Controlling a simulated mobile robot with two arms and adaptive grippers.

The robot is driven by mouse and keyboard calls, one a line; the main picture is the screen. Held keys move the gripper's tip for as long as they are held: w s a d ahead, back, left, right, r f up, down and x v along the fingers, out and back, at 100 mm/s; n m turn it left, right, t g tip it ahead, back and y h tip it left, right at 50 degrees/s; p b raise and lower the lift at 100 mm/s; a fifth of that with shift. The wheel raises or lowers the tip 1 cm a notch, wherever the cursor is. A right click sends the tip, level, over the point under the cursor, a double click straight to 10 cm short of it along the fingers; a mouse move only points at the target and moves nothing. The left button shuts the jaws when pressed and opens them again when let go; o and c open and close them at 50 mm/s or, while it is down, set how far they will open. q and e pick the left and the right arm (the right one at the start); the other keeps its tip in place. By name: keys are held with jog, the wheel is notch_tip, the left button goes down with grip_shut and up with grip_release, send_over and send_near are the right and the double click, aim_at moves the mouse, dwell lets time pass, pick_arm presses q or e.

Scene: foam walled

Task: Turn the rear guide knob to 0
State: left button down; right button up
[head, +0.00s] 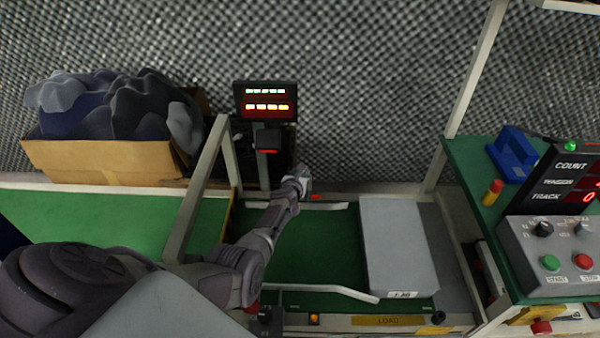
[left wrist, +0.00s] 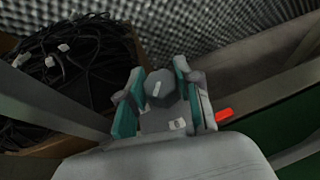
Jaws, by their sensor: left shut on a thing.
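The rear guide knob (left wrist: 161,87) is dark grey with a white pointer line and shows in the left wrist view between the teal fingers of my left gripper (left wrist: 158,95). The fingers are shut on it from both sides. The pointer line slants up and to the right in that view. A small pale plate with a dark mark (left wrist: 178,124) lies just below the knob; its mark is too small to read. In the head view my left gripper (head: 303,180) is at the far edge of the green conveyor bed, and the knob cannot be made out there. My right gripper is not in view.
A white rear guide rail (head: 325,206) and a front rail (head: 335,290) flank the green bed (head: 315,245). A grey box (head: 397,245) stands on its right. A display post (head: 266,103) rises behind. A cardboard carton (head: 100,160) is at left, a button panel (head: 560,255) at right.

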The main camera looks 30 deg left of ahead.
pick_arm(q)
jog(key=shift+r+m+h, duration=0.1)
jog(key=shift+m+h, duration=0.2)
jog(key=shift+m+t+h+p, duration=0.3)
jog(key=shift+m+h+p, duration=0.2)
jog(key=shift+h, duration=0.1)
jog(key=shift+a+m+h, duration=0.1)
jog(key=shift+m+h, duration=0.9)
jog(key=shift+h, duration=0.1)
jog(key=shift+m+h, duration=0.4)
jog(key=shift+h, duration=0.1)
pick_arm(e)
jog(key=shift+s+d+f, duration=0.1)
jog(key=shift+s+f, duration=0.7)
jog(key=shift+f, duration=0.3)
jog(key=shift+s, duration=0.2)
pick_arm(q)
jog(key=c, duration=0.8)
grip_release()
jog(key=shift+o, duration=0.2)
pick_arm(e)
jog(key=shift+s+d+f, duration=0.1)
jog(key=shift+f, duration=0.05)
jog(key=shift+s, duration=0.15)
